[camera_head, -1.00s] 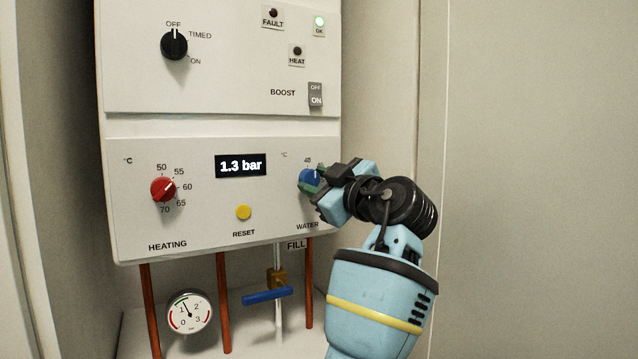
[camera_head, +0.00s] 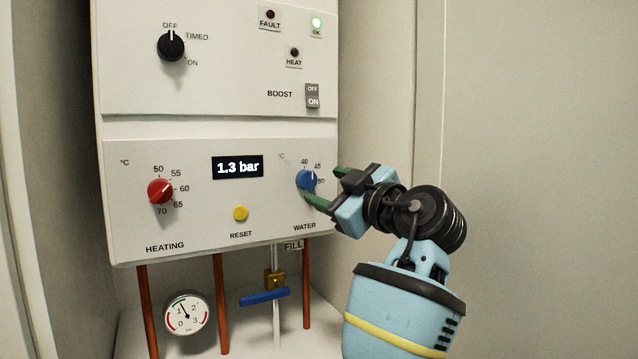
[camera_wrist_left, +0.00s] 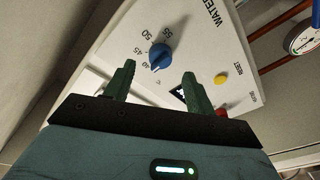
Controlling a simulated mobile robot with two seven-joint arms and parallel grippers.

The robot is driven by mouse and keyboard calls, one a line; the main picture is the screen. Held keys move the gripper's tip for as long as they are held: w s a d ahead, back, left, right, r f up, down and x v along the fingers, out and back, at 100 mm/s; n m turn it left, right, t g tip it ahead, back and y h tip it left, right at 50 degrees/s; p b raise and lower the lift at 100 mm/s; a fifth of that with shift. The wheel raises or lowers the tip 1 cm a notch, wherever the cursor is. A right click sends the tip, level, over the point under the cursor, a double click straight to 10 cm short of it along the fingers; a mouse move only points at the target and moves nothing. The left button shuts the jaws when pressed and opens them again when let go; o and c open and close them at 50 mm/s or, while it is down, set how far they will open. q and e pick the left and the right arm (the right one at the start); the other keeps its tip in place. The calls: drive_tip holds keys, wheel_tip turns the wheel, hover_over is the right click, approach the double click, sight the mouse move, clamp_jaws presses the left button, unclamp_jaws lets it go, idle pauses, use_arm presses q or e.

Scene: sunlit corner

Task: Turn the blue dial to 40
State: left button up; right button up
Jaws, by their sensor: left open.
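The blue dial (camera_head: 306,180) is on the right of the white boiler panel, above the word WATER, with 40, 45 and 50 printed around it. In the left wrist view the dial (camera_wrist_left: 161,56) shows beyond the fingertips, and its pointed end is on the side of the 40 mark. I cannot tell its exact setting. My left gripper (camera_head: 329,187) is just right of the dial, apart from it. Its green fingers are spread and empty. In the wrist view the dial appears above the gap between the fingertips (camera_wrist_left: 158,72). My right gripper is not in view.
A red HEATING dial (camera_head: 160,191), a yellow RESET button (camera_head: 240,213) and a display (camera_head: 237,167) reading 1.3 bar share the panel. Below are copper pipes, a blue valve handle (camera_head: 264,297) and a pressure gauge (camera_head: 187,313). A bare wall stands at right.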

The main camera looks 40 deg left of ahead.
use_arm(q)
drive_tip(key=v, duration=0.3)
drive_tip(key=shift+d, duration=0.1)
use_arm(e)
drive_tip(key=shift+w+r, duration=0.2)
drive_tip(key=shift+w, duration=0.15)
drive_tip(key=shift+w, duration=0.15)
